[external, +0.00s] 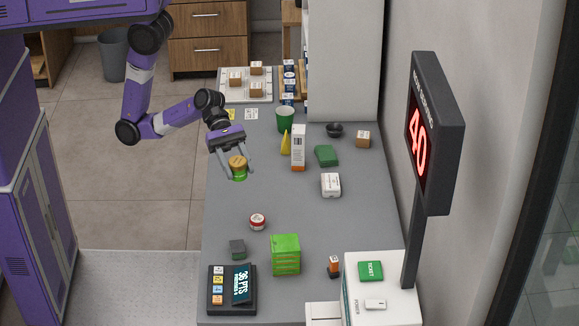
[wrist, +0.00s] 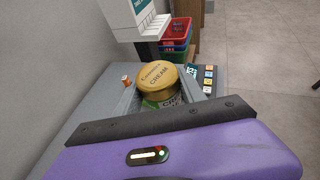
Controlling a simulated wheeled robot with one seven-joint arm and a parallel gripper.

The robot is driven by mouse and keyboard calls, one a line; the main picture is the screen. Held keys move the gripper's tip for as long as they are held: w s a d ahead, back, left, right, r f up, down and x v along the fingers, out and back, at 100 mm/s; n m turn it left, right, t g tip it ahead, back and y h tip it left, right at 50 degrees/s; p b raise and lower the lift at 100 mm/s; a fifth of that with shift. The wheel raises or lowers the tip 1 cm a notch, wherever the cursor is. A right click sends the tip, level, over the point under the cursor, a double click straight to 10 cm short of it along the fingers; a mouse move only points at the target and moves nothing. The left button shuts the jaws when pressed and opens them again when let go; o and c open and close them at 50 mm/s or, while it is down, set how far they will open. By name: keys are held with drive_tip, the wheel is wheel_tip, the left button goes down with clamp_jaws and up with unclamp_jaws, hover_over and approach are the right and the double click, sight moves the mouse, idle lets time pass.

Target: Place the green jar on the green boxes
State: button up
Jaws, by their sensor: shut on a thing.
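My gripper (external: 236,172) is shut on the green jar (external: 238,174), which has a gold lid. It holds the jar upright over the left part of the counter; I cannot tell the exact height. In the wrist view the jar (wrist: 157,82) sits between the fingers, its lid reading "CREAM". The green boxes (external: 286,255) form a stack near the front middle of the counter, apart from the jar and nearer the camera. In the wrist view the stack is not clearly visible behind the jar.
A small orange bottle (external: 334,266) and a white ticket machine (external: 380,295) are right. The counter (external: 290,200) is clear in the middle.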

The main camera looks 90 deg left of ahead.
wheel_tip(320, 180, up, 9)
drive_tip(key=m+g+b, duration=0.1)
drive_tip(key=b, duration=0.1)
hover_over(285, 242)
drive_tip(key=s, duration=0.2)
drive_tip(key=shift+n+t, duration=0.5)
drive_tip(key=shift+t, duration=0.1)
drive_tip(key=f, duration=0.7)
drive_tip(key=w+f+b, duration=0.1)
drive_tip(key=f, duration=0.6)
drive_tip(key=w+f, duration=0.1)
drive_tip(key=f, duration=0.7)
drive_tip(key=shift+f+b, duration=0.1)
drive_tip(key=shift+b, duration=0.25)
drive_tip(key=shift+f, duration=0.1)
drive_tip(key=o, duration=1.4)
